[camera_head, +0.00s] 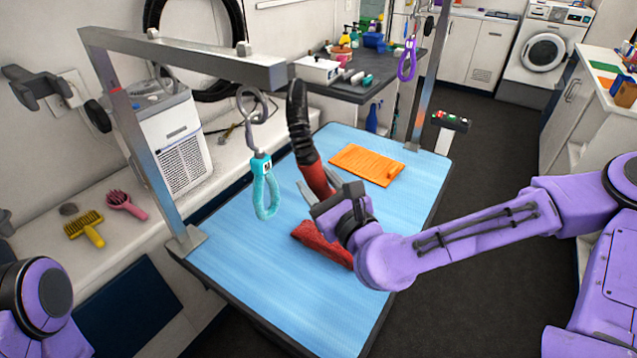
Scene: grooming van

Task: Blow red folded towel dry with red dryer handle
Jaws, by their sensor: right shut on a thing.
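The red dryer handle (315,175) hangs at the end of a black hose (299,118) over the blue grooming table. My right gripper (325,192) is shut on the handle's lower part and covers its end. The red folded towel (314,241) lies on the table (250,290) below my right gripper. My right wrist hides the towel's right end, and I cannot tell the gap between handle and towel. My left gripper is out of view; only part of my left arm shows at the bottom left.
A metal frame (180,56) spans the table, with a teal loop (266,192) and a purple loop (407,62) hanging. Brushes (85,228) lie on the left counter. The table's front is clear.

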